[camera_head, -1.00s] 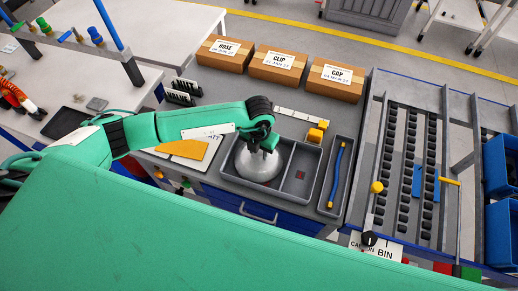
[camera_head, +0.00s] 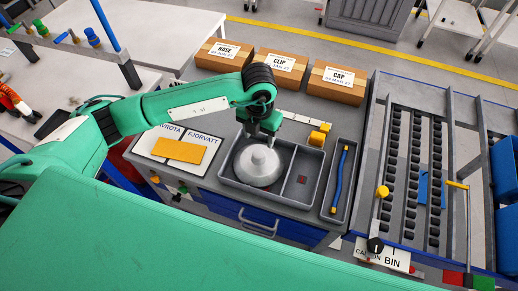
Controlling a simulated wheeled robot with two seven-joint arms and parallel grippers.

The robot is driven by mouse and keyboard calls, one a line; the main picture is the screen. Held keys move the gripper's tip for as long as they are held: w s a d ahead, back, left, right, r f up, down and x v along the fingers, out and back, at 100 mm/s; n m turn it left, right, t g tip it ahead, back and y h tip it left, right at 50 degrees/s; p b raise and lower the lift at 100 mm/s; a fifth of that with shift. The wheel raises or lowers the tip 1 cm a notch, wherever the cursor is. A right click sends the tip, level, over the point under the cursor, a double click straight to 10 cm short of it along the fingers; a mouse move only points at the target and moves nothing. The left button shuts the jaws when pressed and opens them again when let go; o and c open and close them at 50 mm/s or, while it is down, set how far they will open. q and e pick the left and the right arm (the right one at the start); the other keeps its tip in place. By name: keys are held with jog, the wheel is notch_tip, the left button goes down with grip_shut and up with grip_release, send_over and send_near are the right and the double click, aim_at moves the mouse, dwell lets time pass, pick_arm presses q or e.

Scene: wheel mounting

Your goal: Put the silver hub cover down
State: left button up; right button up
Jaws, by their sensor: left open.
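The silver hub cover (camera_head: 258,168) is a shiny dome with a raised centre. It lies in the left compartment of the grey divided tray (camera_head: 236,190) on the workbench. My left gripper (camera_head: 262,133) is above the far side of the cover, pointing down, open and apart from the cover as far as I can see. Its fingertips are small and dark here. My right gripper is not in view.
Cardboard boxes (camera_head: 278,70) stand behind. A yellow block (camera_head: 318,134) and a yellow sheet (camera_head: 180,150) lie nearby. A roller conveyor (camera_head: 415,180) is at right.

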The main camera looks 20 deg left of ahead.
pick_arm(q)
jog(key=shift+r, duration=1.3)
